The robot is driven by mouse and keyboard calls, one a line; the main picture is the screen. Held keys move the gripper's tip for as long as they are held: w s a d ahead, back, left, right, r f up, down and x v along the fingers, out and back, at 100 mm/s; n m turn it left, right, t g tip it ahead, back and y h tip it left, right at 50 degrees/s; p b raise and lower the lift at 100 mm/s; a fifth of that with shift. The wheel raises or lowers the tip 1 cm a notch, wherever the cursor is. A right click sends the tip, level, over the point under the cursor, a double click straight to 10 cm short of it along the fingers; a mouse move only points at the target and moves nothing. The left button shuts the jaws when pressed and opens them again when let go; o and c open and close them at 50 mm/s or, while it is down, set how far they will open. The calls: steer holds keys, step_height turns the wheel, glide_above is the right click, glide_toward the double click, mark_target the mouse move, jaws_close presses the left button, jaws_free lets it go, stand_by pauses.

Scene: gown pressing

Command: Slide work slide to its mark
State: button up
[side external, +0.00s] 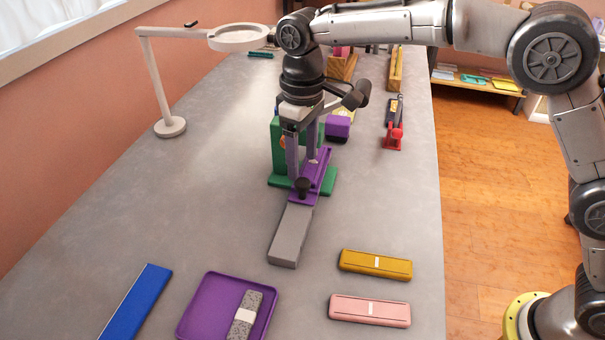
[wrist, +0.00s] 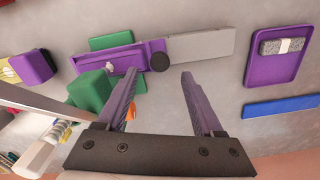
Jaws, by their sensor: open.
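The work slide appears to be the purple strip with a round black knob; it shows in the side view (side external: 322,172) and the wrist view (wrist: 128,57). It lies in line with a grey bar (side external: 290,236), beside a green press frame (side external: 277,140) on a green base. The knob (side external: 302,186) is at the slide's near end, where the grey bar begins. My gripper (side external: 302,169) is open above the slide. In the wrist view its fingertips (wrist: 158,75) are apart, with the knob (wrist: 160,62) showing just beyond the gap. I cannot make out a mark clearly.
A purple tray (side external: 193,320) with a grey speckled block, a blue strip (side external: 137,302), a yellow case (side external: 375,264) and a pink case (side external: 369,310) lie nearer. A red-and-black tool (side external: 394,130) and a magnifier lamp (side external: 168,126) stand farther back. The left tabletop is mostly clear.

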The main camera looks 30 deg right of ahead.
mark_target(302, 182)
steer(key=shift+f, duration=2.5)
jaws_close()
steer(key=shift+r, duration=0.1)
